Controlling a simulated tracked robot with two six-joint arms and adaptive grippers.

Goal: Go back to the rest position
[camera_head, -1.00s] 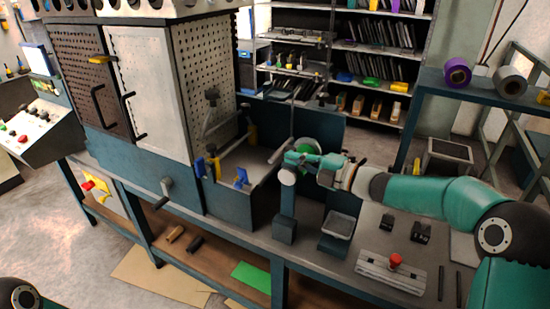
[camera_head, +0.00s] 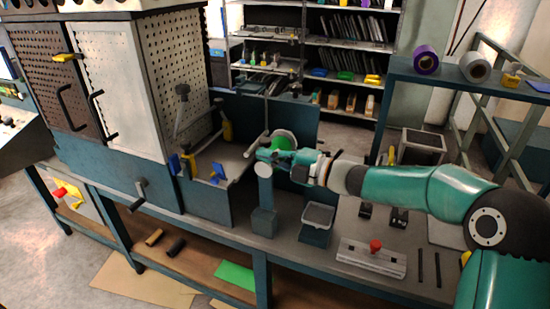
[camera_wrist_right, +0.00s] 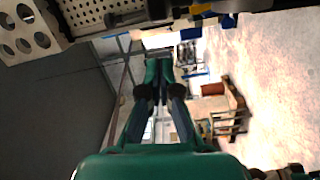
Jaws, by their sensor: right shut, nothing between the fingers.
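My right arm comes in from the right in the head view, stretched level across the bench (camera_head: 297,253). Its gripper (camera_head: 262,156) is shut and empty, just above or in front of the grey post (camera_head: 265,190) with a round pale top; I cannot tell whether they touch. A green round part (camera_head: 284,140) shows right behind the gripper. In the right wrist view the gripper's fingers (camera_wrist_right: 158,62) lie close together with nothing between them. My left gripper is not in view.
The machine cabinet with perforated doors (camera_head: 120,80) stands left of the gripper. A small grey tray (camera_head: 319,215) and a block with a red knob (camera_head: 375,246) sit on the bench. A rack with purple and grey rolls (camera_head: 426,59) stands at the back right.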

